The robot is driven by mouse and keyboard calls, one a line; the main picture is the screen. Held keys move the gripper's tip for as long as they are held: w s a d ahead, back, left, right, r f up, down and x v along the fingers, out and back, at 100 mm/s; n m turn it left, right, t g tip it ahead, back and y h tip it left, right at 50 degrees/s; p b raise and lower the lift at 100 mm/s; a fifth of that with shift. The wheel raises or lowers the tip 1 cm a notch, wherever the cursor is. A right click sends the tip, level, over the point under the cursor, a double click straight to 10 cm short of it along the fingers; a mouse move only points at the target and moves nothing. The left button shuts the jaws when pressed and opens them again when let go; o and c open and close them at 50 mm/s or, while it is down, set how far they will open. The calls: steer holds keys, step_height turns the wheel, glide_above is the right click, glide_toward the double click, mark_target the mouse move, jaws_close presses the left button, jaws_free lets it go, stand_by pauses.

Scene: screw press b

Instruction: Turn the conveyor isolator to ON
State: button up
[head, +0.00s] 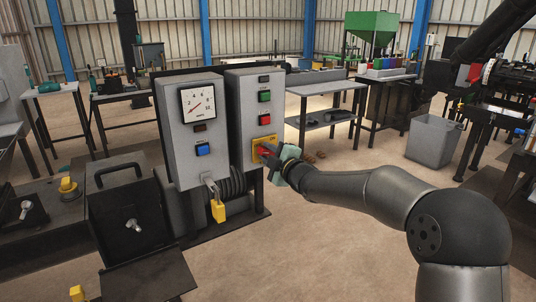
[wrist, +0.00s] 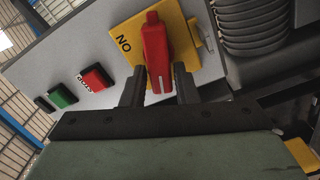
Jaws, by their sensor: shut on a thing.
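The conveyor isolator is a red handle (head: 265,152) on a yellow plate (head: 257,141), low on the right grey control box (head: 243,112). In the wrist view the red handle (wrist: 155,45) stands out from the yellow plate (wrist: 124,30). The word ON is printed on the plate's side towards the buttons. The handle lies across the plate, not pointing at ON. My gripper (head: 275,157) reaches it from the right. In the wrist view my gripper (wrist: 158,88) has one finger on each side of the handle, shut on it. The gripper body hides the plate's lower part in the head view.
Green (head: 265,96) and red (head: 265,119) buttons sit above the isolator. The left grey box (head: 187,150) carries a dial and a blue button. A yellow padlock (head: 218,211) hangs below it, beside a black coil (head: 233,184).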

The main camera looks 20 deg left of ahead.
steer(key=m, duration=0.1)
steer(key=m+p, duration=0.1)
steer(key=m, duration=0.2)
steer(key=shift+w+d+r+m+p, duration=0.2)
steer(key=shift+w+r+m+p, duration=0.05)
steer(key=shift+r+m+p, duration=0.1)
steer(key=m+p, duration=0.1)
steer(key=m, duration=0.2)
steer(key=m+p, duration=0.1)
steer(key=m, duration=0.2)
steer(key=m+p, duration=0.2)
steer(key=m, duration=0.1)
steer(key=shift+w+d, duration=0.35)
steer(key=shift+w, duration=0.05)
steer(key=shift+f, duration=0.15)
steer(key=o, duration=0.8)
steer(key=shift+o, duration=0.2)
steer(key=shift+r, duration=0.2)
steer(key=b+v, duration=0.1)
steer(key=v, duration=1.6)
steer(key=shift+d, duration=0.2)
